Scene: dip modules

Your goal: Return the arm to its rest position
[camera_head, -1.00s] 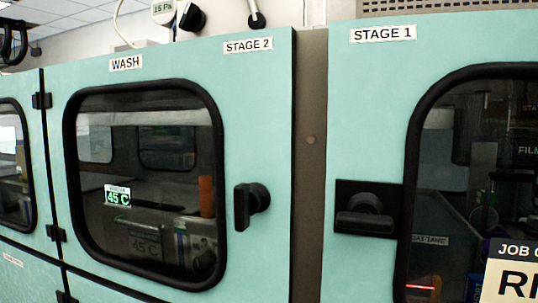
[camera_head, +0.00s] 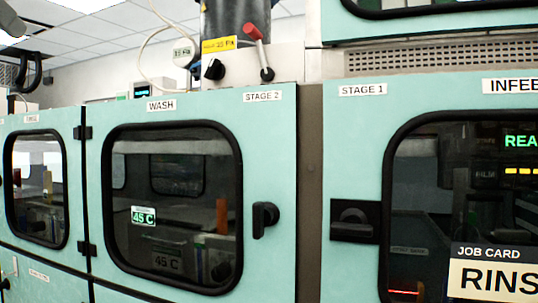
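Neither of my arms nor their grippers show in the head view. Two teal cabinet doors face me. The STAGE 2 WASH door (camera_head: 270,150) has a dark window (camera_head: 172,205) and a black handle (camera_head: 264,217) that stands vertical. The STAGE 1 door (camera_head: 350,140) has a black handle (camera_head: 353,220) that lies horizontal, and a larger dark window at the right. Both doors look shut. A job card (camera_head: 495,272) with the partly cut-off word "RINS" is at the right window.
Above the wash door are a red-knobbed lever (camera_head: 252,32), a black knob (camera_head: 215,69) and a yellow label (camera_head: 219,44). Another windowed door (camera_head: 37,190) stands at the left. A dark vertical gap post (camera_head: 310,170) separates the two stages.

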